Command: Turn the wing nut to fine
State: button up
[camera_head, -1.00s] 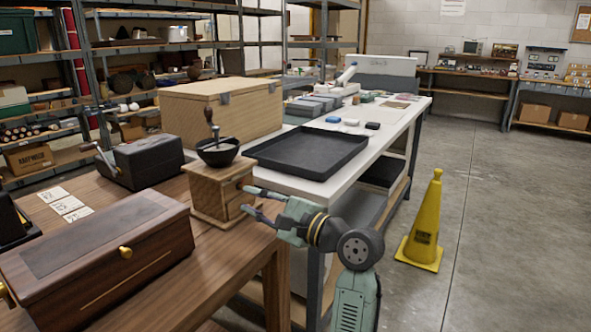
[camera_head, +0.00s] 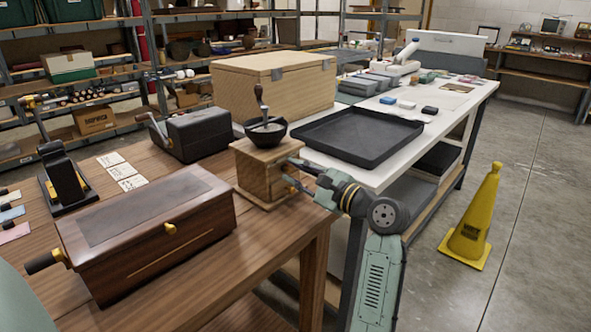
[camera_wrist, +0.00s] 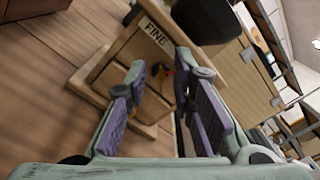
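The coffee grinder (camera_head: 256,172) is a wooden box with a dark bowl (camera_head: 266,133) and a crank on top, standing at the table's right end. In the wrist view, the grinder's box (camera_wrist: 118,72) is tilted in the picture and carries a label reading FINE (camera_wrist: 156,34). My gripper (camera_head: 290,172) is at the grinder's right-hand side. In the wrist view my gripper (camera_wrist: 162,68) is open, its purple-padded fingers apart in front of the box face. A small dark and brassy part (camera_wrist: 181,96) shows between the fingers, partly hidden; I cannot tell whether it is the wing nut.
A dark wooden chest (camera_head: 145,232) with a brass knob and a black cranked box (camera_head: 200,135) share the brown table (camera_head: 255,243). Behind are a wooden case (camera_head: 270,88) and a black tray (camera_head: 362,135) on a white bench. A yellow cone (camera_head: 474,222) stands on open floor.

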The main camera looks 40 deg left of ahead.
jog(key=shift+a, duration=0.3)
jog(key=shift+c, duration=0.5)
grip_shut()
